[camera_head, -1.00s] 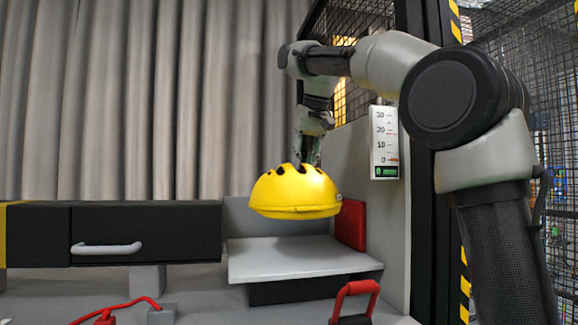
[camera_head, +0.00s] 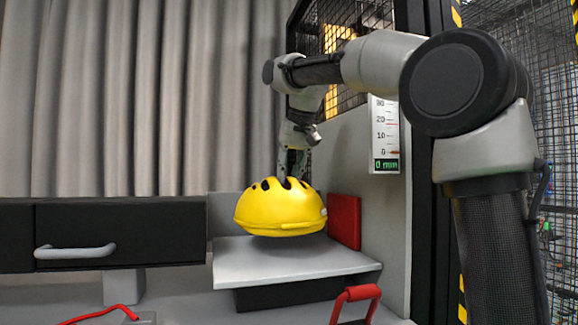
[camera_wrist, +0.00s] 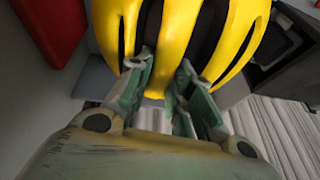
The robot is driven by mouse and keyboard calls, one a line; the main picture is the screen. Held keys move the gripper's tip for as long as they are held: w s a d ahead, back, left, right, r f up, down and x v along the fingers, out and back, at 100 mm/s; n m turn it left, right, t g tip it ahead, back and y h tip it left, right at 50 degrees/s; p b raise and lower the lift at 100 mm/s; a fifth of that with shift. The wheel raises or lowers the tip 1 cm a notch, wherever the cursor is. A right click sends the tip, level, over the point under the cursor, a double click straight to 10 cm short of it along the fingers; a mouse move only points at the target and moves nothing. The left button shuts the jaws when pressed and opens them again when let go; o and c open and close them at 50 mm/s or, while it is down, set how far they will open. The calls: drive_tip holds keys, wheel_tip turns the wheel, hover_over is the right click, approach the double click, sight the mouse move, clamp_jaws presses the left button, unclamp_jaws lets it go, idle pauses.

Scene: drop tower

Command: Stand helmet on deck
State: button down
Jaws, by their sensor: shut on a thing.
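The yellow helmet (camera_head: 281,210) hangs from my gripper (camera_head: 291,178), dome up and roughly level. It is just above the light grey deck (camera_head: 300,262); a narrow dark shadow lies under it, and I cannot tell whether its lower edge touches. My gripper is shut on the helmet's top at its vents. In the wrist view the fingers (camera_wrist: 165,92) close on a yellow rib of the helmet (camera_wrist: 235,35). The underside of the helmet is hidden.
A red block (camera_head: 344,221) stands at the deck's right rear, close to the helmet. A dark drawer (camera_head: 120,235) with a grey handle is at left. A red handle (camera_head: 356,294) rises in front. A scale panel (camera_head: 384,135) is on the right wall.

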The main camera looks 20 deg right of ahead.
drive_tip(key=shift+f, duration=2.75)
drive_tip(key=c, duration=1.2)
unclamp_jaws()
drive_tip(key=v, duration=1.2)
drive_tip(key=shift+f, duration=0.1)
drive_tip(key=shift+s, duration=0.1)
